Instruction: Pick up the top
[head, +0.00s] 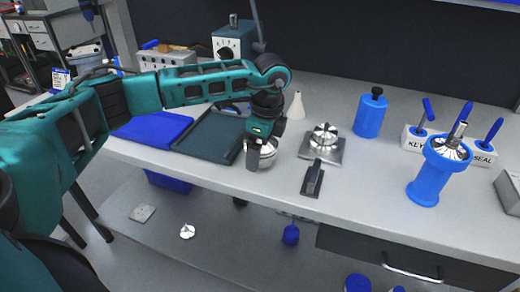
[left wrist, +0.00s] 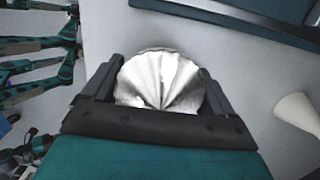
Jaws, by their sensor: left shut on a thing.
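A shiny silver metal top (head: 268,151) with a ribbed, fan-like face is between the fingers of my left gripper (head: 261,150) near the table's front edge. The left wrist view shows the top (left wrist: 160,82) filling the gap between the two dark fingers, which touch its sides. My left gripper is shut on it. I cannot tell whether its underside touches the table. The gripper hides part of it in the head view. My right gripper is not in view.
A dark tray (head: 183,151) lies left of the gripper, and a white cone (head: 297,107) stands behind. To the right are a fixture plate with a metal part (head: 323,138), a blue bottle (head: 370,115) and a blue housing (head: 424,190). The front edge (head: 215,171) is close.

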